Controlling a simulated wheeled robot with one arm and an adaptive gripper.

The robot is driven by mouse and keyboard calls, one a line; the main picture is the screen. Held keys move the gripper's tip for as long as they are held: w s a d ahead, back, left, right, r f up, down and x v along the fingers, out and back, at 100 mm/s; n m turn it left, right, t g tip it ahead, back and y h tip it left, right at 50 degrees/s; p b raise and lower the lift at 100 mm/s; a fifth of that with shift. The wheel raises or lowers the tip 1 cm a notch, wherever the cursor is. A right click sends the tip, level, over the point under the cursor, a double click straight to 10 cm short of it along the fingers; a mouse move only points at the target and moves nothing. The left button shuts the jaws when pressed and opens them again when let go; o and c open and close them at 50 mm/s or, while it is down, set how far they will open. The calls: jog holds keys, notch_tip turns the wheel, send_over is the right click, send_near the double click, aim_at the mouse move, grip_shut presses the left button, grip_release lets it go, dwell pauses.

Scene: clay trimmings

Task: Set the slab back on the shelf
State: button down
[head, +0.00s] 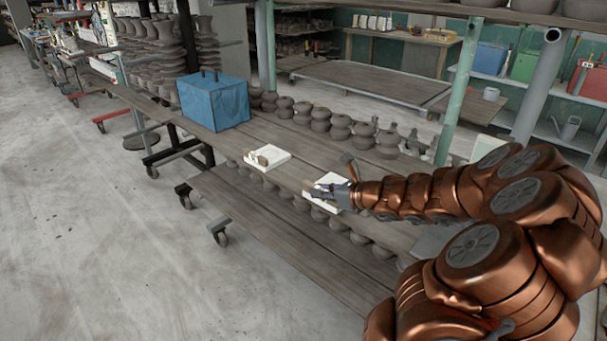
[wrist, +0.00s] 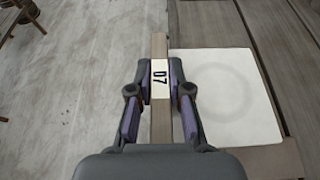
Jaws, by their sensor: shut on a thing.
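My gripper (wrist: 160,88) is shut on a narrow grey-brown piece (wrist: 160,50), seemingly the slab seen edge-on. A white label with dark characters, like "07" or "D7", sits between the fingers. In the wrist view, the piece runs beside the left edge of a white square tile (wrist: 225,95) with a faint ring mark. In the head view, my gripper (head: 328,196) is over this white tile (head: 325,207), near the front edge of the wooden shelf (head: 225,150). The held piece is mostly hidden there. I cannot tell whether it touches the shelf.
Another white tile (head: 268,166) with small beige pieces lies to the left on the shelf. A blue box (head: 213,103) stands farther left. Several dark clay pots (head: 320,119) line the back. A green post (head: 458,85) rises behind my arm. Open floor (head: 90,250) lies in front.

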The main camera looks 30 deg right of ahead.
aim_at(324, 179)
jog(key=w, duration=0.5)
jog(key=w+d+f+p, duration=0.1)
jog(key=w, duration=0.4)
jog(key=w+d+p, duration=0.1)
jog(key=w, duration=0.4)
jog(key=shift+w+d+f, duration=0.1)
jog(key=shift+f, duration=0.1)
jog(key=shift+w+f, duration=0.25)
jog(key=shift+f, duration=1.5)
jog(key=shift+f, duration=0.2)
jog(key=c, duration=1.1)
grip_release()
jog(key=shift+r, duration=0.2)
jog(key=v, duration=1.2)
jog(key=shift+s+f+b, duration=0.1)
jog(key=shift+f+b, duration=0.05)
jog(key=shift+b, duration=0.25)
